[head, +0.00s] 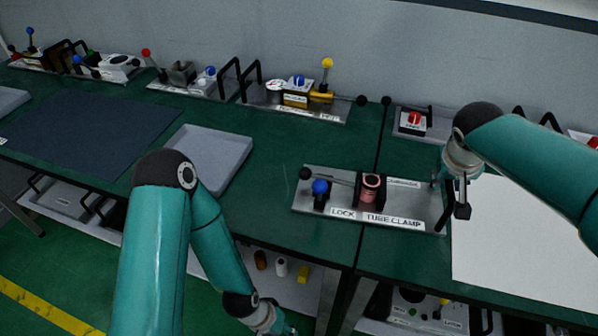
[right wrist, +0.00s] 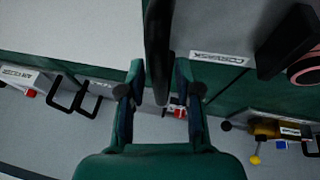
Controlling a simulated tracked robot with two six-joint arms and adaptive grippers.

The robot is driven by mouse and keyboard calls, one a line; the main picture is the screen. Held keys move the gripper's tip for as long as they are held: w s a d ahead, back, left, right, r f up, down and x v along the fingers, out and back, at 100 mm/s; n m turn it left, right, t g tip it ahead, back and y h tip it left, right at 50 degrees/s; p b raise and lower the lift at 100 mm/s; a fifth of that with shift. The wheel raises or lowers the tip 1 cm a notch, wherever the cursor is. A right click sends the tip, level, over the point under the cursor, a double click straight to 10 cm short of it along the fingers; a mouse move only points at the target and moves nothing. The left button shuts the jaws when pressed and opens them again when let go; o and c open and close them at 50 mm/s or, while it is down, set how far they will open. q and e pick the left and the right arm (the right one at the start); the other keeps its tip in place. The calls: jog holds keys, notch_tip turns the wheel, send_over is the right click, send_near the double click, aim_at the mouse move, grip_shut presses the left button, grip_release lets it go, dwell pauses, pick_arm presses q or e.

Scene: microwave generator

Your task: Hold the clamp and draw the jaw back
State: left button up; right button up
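The tube clamp (head: 372,222) is a metal plate on the green table in the head view, labelled LOCK and TUBE CLAMP. It bears a blue knob (head: 320,186), a black-ended lever (head: 305,173) and a reddish ring-shaped jaw (head: 372,188). A black handle (head: 443,212) stands at its right end. My right gripper (head: 452,194) is at this handle. In the right wrist view its fingers (right wrist: 159,92) are apart, with the dark handle bar (right wrist: 158,45) between them and gaps on both sides. My left gripper (head: 272,323) hangs low at the bottom edge, its fingers unclear.
A grey tray (head: 232,164) and a dark mat (head: 85,130) lie left of the clamp. A white sheet (head: 525,245) lies to its right. Other fixtures, one with a yellow knob (head: 327,63), line the wall. Green table is bare between tray and clamp.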

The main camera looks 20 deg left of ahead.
jog(key=shift+o, duration=0.3)
jog(key=shift+f, duration=0.2)
jog(key=v, duration=1.2)
jog(key=shift+r, duration=0.15)
